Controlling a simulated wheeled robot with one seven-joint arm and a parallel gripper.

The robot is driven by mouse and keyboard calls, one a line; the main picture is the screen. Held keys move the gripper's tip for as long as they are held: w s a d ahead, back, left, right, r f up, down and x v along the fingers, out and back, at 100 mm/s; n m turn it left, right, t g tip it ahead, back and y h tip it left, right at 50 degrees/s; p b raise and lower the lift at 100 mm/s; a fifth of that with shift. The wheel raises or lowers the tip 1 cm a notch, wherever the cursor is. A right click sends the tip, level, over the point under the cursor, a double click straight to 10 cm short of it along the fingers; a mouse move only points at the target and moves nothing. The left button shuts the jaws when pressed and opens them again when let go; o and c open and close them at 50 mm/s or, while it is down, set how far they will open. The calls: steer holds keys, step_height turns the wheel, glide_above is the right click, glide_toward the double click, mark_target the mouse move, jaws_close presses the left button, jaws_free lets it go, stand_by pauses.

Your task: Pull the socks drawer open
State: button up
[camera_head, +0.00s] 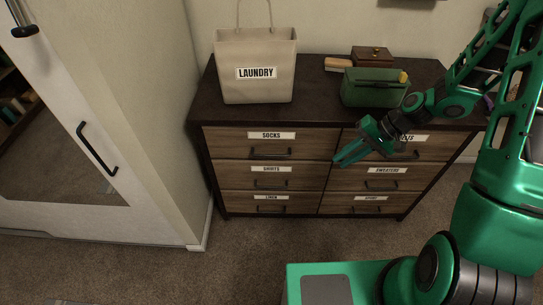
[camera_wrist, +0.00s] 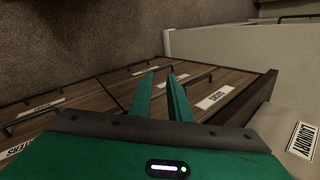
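The socks drawer (camera_head: 228,146) is the top-left drawer of the dark wood dresser, shut, with a white SOCKS label (camera_head: 271,135) and a dark bar handle (camera_head: 270,154). My gripper (camera_head: 340,158) is in front of the dresser, to the right of that handle, pointing left and down. In the wrist view the two green fingers (camera_wrist: 162,74) are apart with nothing between them. There the socks handle (camera_wrist: 198,79) lies just right of the fingertips, and the SOCKS label (camera_wrist: 215,98) beyond it. My gripper does not visibly touch the handle.
Other drawers carry labels such as SHIRTS (camera_head: 271,169) and SWEATERS (camera_head: 387,171). A white cabinet door (camera_head: 45,150) is at the left. Carpet in front is clear.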

mark_target(277, 156)
steer(key=w+a+f+m+t+y, duration=0.1)
steer(key=w+a+f+m+y, duration=0.1)
steer(key=a, duration=0.5)
steer(key=w+a+f+m+t+y, duration=0.2)
steer(key=w+a+f, duration=0.3)
steer(key=a, duration=0.3)
steer(key=w+a+f+m+t+y, duration=0.2)
steer(key=w+a+f+m+y, duration=0.1)
steer(key=a, duration=0.5)
steer(key=shift+w+f, duration=0.45)
steer(key=shift+f, duration=0.3)
jaws_close()
